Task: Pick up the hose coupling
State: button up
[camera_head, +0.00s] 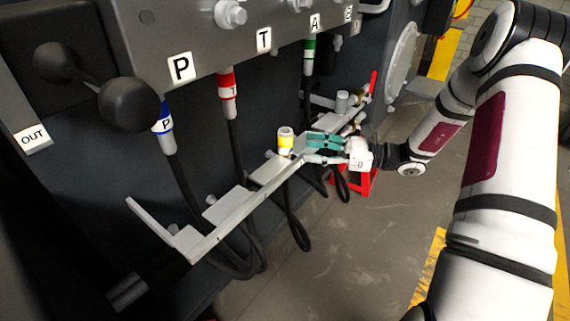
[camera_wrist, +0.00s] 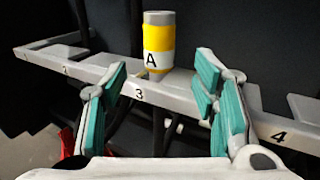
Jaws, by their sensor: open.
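A hose coupling (camera_head: 285,141) with a grey top and a yellow band stands upright in the grey slotted rack (camera_head: 225,206). In the wrist view the coupling (camera_wrist: 158,45) shows a black letter A on a white band below the yellow, at the slot marked 3. My gripper (camera_head: 309,141) is open, with teal pads pointing at the coupling from the right in the head view. In the wrist view the coupling stands beyond the fingers, centred in the gap between them. No contact shows.
Blue (camera_head: 163,117), red (camera_head: 228,92) and green (camera_head: 309,52) couplings hang with black hoses below the labelled grey block (camera_head: 200,35). A black ball-ended lever (camera_head: 128,104) is at left. A red object (camera_head: 362,182) is below the gripper. Open floor lies to the right.

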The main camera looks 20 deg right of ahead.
aim_at(284, 145)
jog(key=shift+b+x, duration=0.85)
jog(key=shift+x, duration=3.1)
grip_shut()
